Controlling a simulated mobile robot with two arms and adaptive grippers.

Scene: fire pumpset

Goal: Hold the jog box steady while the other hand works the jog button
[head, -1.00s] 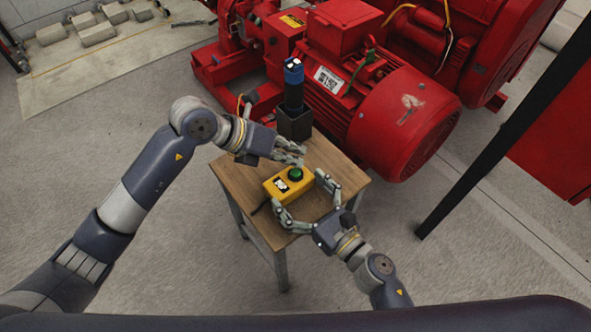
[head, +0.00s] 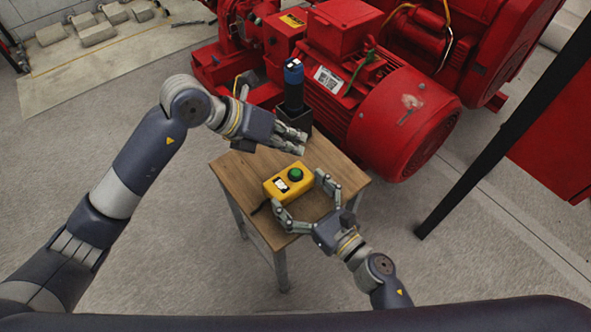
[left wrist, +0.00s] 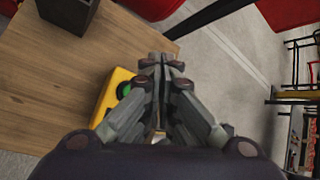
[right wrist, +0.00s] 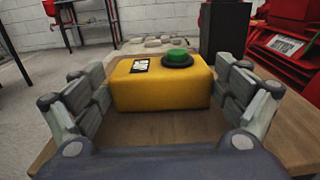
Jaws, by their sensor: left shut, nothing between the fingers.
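The yellow jog box (head: 279,186) with its green jog button (head: 295,174) sits on a wooden table; the button also shows in the right wrist view (right wrist: 178,57). My right gripper (head: 300,190) spans the box, its fingers (right wrist: 162,95) against the two ends. My left gripper (head: 301,143) is shut and empty, above and behind the box, apart from the button. In the left wrist view its fingers (left wrist: 165,65) are together and partly hide the box (left wrist: 108,100).
The wooden table (head: 235,180) is small. A dark holder (head: 296,121) with a blue-topped black tool (head: 293,82) stands at its back corner. A red motor (head: 405,120) is close behind. The table's left part is clear.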

